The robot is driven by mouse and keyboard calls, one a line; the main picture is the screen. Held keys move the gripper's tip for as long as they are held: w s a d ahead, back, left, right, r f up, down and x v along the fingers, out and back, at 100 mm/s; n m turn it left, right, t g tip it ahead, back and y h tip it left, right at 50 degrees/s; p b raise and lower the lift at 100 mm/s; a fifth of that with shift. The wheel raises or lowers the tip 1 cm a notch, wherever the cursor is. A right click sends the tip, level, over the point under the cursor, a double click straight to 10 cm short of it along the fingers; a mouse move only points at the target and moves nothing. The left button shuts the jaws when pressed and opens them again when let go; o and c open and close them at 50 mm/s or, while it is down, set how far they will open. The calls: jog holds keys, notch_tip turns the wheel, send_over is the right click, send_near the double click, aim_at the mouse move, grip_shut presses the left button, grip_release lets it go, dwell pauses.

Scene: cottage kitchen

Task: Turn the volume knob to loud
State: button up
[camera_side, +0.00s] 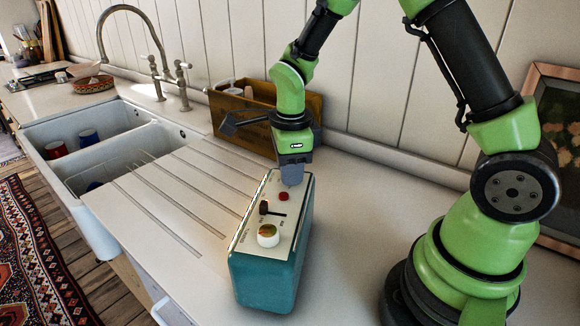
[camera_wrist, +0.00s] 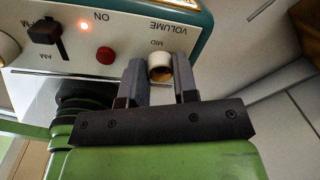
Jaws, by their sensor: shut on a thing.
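A teal radio (camera_side: 268,272) with a cream control panel (camera_side: 245,228) stands on the counter. In the wrist view, the volume knob (camera_wrist: 160,66), cream with a brassy cap, sits below the printed words VOLUME and MID. My gripper (camera_wrist: 160,76) is shut on it, one finger at each side. In the side view, my gripper (camera_side: 292,178) reaches down to the panel's far end and hides this knob. Which way the knob points is unclear. The ON lamp (camera_wrist: 84,25) glows orange.
The panel also has a red button (camera_side: 283,196), a dark AM/FM slider (camera_side: 264,208) and another cream knob (camera_side: 268,236). A wooden crate (camera_side: 228,108) stands behind against the wall. The sink (camera_side: 75,140) is at left.

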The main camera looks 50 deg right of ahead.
jog(key=o, duration=0.9)
jog(key=r, duration=1)
jog(key=shift+s+a, duration=0.15)
jog(key=shift+s, duration=0.05)
jog(key=s+a+r+n+t, duration=0.1)
jog(key=s+r+n+t, duration=0.1)
jog(key=s+n, duration=0.3)
jog(key=s+a+r+n+t+y, duration=0.1)
jog(key=s+r+n+t, duration=0.1)
jog(key=s+n, duration=0.3)
jog(key=s+a+r+n+t+y, duration=0.1)
jog(key=s+r+n, duration=0.3)
jog(key=n, duration=0.8)
jog(key=shift+s+a+t, duration=0.5)
jog(key=shift+s+t, duration=0.2)
jog(key=shift+t, duration=0.2)
